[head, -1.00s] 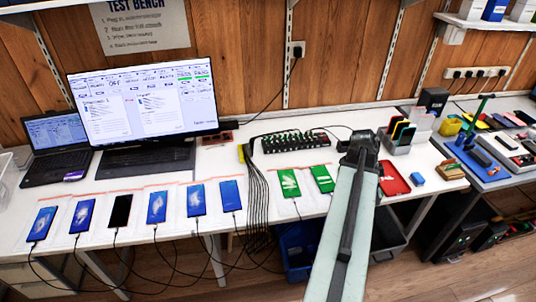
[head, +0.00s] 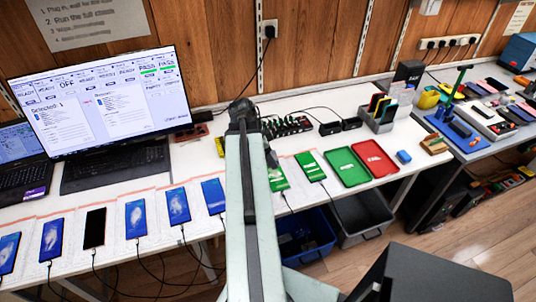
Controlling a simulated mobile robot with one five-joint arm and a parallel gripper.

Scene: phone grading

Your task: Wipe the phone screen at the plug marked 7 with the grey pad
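A row of phones lies on white mats along the bench's front edge, each with a cable. From the left come blue screens (head: 52,238), one black screen (head: 95,228), more blue screens (head: 178,206), then two green screens, the right one (head: 310,166) fully in view. My arm partly covers the left green one (head: 277,178). Pale smears show on several screens. A black plug hub (head: 290,127) stands behind; its plug numbers are unreadable. My dark gripper (head: 242,108) is above the bench at the hub's left end, its fingertips unclear. I cannot make out a grey pad.
A green tray (head: 347,168) and a red tray (head: 376,157) lie right of the phones, with a small blue block (head: 404,157) beside them. A phone rack (head: 380,112) stands behind. A monitor (head: 104,101) and laptop stand left. Bins (head: 305,236) sit below the bench.

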